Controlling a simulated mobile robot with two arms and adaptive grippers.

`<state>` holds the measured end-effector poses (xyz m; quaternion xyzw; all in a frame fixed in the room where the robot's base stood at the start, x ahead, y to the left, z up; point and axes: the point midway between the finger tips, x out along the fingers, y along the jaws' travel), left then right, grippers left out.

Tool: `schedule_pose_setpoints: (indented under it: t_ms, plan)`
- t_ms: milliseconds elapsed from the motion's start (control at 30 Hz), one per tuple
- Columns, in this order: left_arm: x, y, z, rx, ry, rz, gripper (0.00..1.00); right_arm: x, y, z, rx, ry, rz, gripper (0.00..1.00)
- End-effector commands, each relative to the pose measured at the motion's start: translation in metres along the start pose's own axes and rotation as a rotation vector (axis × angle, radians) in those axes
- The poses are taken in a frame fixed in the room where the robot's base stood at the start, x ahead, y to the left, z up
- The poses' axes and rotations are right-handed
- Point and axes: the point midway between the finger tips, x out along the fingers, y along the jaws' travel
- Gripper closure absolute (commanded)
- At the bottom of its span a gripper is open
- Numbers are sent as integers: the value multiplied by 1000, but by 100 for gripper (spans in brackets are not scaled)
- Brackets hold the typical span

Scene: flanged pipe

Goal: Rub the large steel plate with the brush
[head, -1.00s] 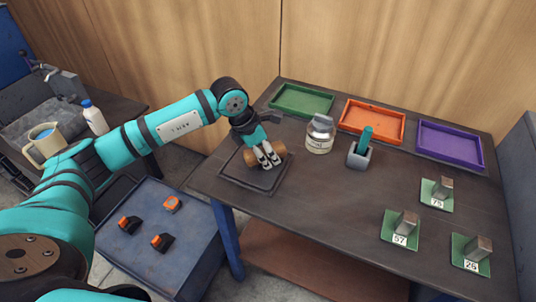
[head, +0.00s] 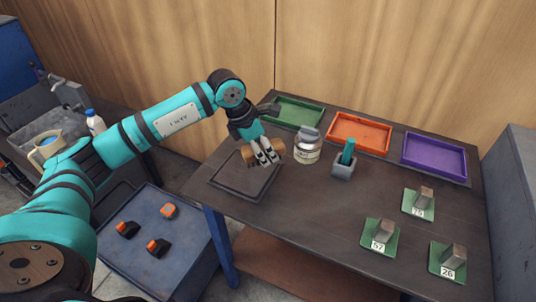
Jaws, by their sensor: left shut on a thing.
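The large steel plate (head: 238,184) is a dark, flat square on the left part of the table. The brush shows as a brown wooden cylinder (head: 277,147); its bristles are not visible. My left gripper (head: 264,158) points down and is shut on the brush. It holds the brush over the far right corner of the plate. I cannot tell whether the brush touches the plate. My right gripper is not in view.
Green (head: 299,112), orange (head: 358,134) and purple (head: 434,157) trays line the back. Numbered green cards with metal blocks lie at right. The table's front middle is clear.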

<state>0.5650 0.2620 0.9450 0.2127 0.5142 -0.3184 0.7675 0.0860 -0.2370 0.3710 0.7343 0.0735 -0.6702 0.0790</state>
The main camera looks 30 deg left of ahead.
Motion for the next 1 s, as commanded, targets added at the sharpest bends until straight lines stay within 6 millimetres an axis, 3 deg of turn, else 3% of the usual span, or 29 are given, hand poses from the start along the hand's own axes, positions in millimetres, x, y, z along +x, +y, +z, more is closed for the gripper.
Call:
schedule_pose_setpoints:
  t_ms: [233,800,900,1000]
  plan:
    - [-21,6,4,-1,-2,3,89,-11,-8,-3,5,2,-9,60]
    - [-21,6,4,0,-2,2,89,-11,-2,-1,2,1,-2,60]
    - [-17,-5,3,25,0,-10,89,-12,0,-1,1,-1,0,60]
    - [-7,-35,1,99,1,-44,89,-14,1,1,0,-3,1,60]
